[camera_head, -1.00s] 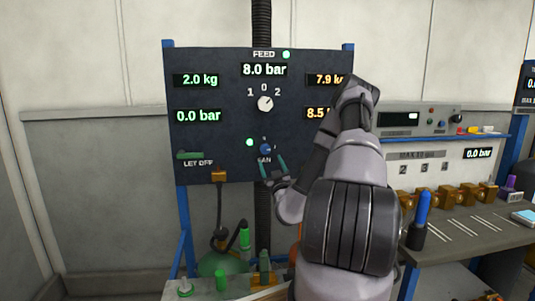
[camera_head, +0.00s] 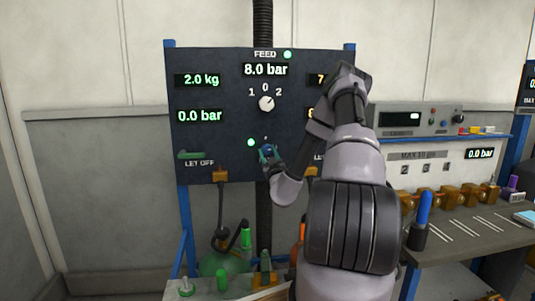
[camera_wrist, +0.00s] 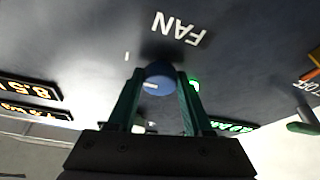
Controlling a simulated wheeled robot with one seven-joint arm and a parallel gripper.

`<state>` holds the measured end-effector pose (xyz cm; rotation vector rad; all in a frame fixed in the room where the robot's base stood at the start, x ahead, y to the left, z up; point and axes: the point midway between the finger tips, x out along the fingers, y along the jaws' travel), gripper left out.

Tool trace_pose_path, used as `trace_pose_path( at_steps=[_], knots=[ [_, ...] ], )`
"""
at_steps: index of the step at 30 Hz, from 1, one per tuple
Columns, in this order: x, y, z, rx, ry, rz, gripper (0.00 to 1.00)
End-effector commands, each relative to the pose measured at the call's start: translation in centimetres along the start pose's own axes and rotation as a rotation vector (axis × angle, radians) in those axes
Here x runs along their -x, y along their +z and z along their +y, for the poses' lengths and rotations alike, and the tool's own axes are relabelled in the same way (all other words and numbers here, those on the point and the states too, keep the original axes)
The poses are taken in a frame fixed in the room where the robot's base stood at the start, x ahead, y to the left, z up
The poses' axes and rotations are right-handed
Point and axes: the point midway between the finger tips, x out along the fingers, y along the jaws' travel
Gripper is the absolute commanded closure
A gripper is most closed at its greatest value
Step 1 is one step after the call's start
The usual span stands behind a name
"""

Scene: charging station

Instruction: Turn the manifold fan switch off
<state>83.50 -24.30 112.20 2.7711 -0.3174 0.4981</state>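The manifold fan switch is a blue knob (camera_head: 267,149) low in the middle of the dark panel. It also shows in the wrist view (camera_wrist: 159,76), below the FAN label (camera_wrist: 178,29). My gripper (camera_head: 268,154) is at the panel, with its green fingers reaching to the knob. In the wrist view one finger of my gripper (camera_wrist: 160,90) stands on each side of the knob. The fingers are apart; I cannot tell whether they touch it. A green lamp (camera_head: 251,142) beside the knob is lit. My gripper hides the knob's pointer and the FAN label in the head view.
The dark panel (camera_head: 220,133) also carries a white FEED dial (camera_head: 266,103), displays and a green LET OFF lever (camera_head: 191,155). Hoses and a green vessel (camera_head: 222,263) stand below. A workbench (camera_head: 470,225) with brass fittings is at the right. My arm covers the panel's right side.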

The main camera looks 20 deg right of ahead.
Motion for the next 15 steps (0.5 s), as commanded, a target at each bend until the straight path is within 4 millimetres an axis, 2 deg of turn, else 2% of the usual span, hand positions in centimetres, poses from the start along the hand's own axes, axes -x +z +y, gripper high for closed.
trace_pose_path(
  at_steps=[8,15],
  knots=[
    [0.03,0.01,0.00,0.018,-0.009,0.000,1.00],
    [0.05,0.02,0.13,0.117,-0.049,-0.001,1.00]
  ],
)
